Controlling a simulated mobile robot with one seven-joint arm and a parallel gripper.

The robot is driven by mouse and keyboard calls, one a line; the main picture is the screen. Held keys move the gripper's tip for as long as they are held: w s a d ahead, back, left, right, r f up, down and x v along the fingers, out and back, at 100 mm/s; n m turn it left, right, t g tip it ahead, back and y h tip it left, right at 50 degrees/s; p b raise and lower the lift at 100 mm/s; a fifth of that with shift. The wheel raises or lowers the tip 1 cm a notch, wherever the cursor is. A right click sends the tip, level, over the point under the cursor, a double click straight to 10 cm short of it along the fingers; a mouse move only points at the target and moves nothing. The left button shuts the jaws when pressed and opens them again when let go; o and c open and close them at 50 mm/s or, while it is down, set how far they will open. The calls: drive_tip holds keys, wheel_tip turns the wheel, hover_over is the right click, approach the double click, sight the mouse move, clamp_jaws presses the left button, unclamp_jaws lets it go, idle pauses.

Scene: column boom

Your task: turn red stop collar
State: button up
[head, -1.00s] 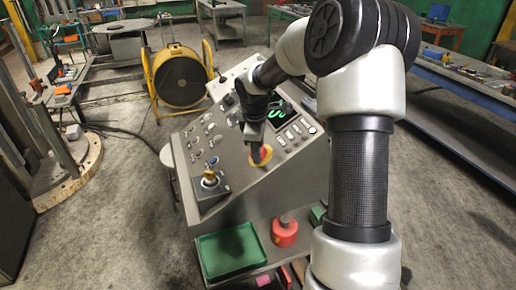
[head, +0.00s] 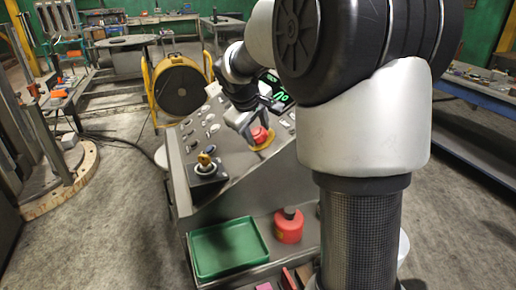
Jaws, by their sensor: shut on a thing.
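The red stop collar (head: 260,134) is a round red knob over a yellow ring (head: 263,146) on the sloping face of the grey control console (head: 222,172). My gripper (head: 259,132) comes down from the upper left and is shut on the red stop collar, with fingers beside it. The arm hides part of the console's right side. How far the collar is turned cannot be made out.
A yellow key switch (head: 205,160) stands left of the collar, among several small buttons. A yellow-framed drum fan (head: 180,86) stands behind.

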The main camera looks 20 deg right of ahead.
drive_tip(key=shift+s+f+m+h+b, duration=0.1)
drive_tip(key=shift+f+m+h+b, duration=0.15)
drive_tip(key=shift+m+b, duration=0.5)
drive_tip(key=shift+f+m+h+b, duration=0.1)
drive_tip(key=shift+m+h+b, duration=0.25)
drive_tip(key=shift+b, duration=0.75)
drive_tip(key=o, duration=1.1)
drive_tip(key=shift+c, duration=0.2)
drive_tip(key=shift+r, duration=0.1)
drive_tip(key=shift+r, duration=0.15)
drive_tip(key=p+v, duration=0.3)
drive_tip(key=v, duration=1.4)
drive_tip(key=shift+s, duration=0.25)
